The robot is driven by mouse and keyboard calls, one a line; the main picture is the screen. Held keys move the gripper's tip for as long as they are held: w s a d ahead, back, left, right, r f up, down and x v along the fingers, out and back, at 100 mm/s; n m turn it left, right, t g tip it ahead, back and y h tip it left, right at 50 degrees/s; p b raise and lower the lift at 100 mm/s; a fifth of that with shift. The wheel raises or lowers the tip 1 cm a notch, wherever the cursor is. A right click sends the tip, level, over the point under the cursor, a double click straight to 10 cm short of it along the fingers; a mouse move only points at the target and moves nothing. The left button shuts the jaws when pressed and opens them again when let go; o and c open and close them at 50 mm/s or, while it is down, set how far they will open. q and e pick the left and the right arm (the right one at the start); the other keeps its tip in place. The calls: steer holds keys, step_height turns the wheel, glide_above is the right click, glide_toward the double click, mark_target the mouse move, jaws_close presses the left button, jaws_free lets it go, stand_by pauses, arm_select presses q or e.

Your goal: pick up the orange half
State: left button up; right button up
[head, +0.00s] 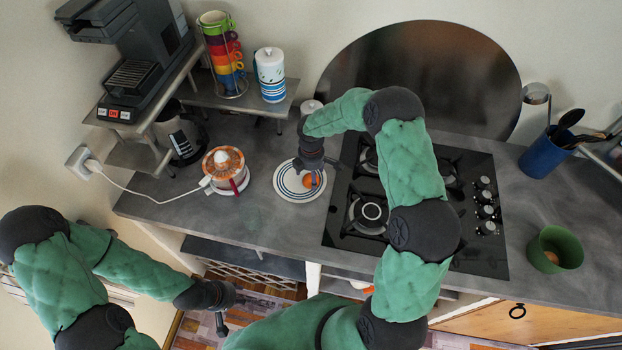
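The orange half (309,181) shows as a small orange shape on a white plate with blue rings (286,190), on the grey counter left of the stove. My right gripper (309,171) points down over the plate, right at the orange half. Its fingers are largely hidden by its own wrist and too small to read, so I cannot tell whether it touches or grips the orange half. My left gripper (222,326) is low, in front of the counter, well away from the plate. Its fingers are small and dark, and their opening is unclear.
An orange and white juicer (224,167) with a white cord stands left of the plate. The black gas stove (473,235) lies right of it, under my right arm. A green pot (554,249), blue utensil holder (545,155), cup stack (224,58) and coffee machine (130,55) stand farther off.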

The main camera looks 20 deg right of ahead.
steer(key=shift+f, duration=0.7)
steer(key=c, duration=1.3)
steer(key=shift+r, duration=0.15)
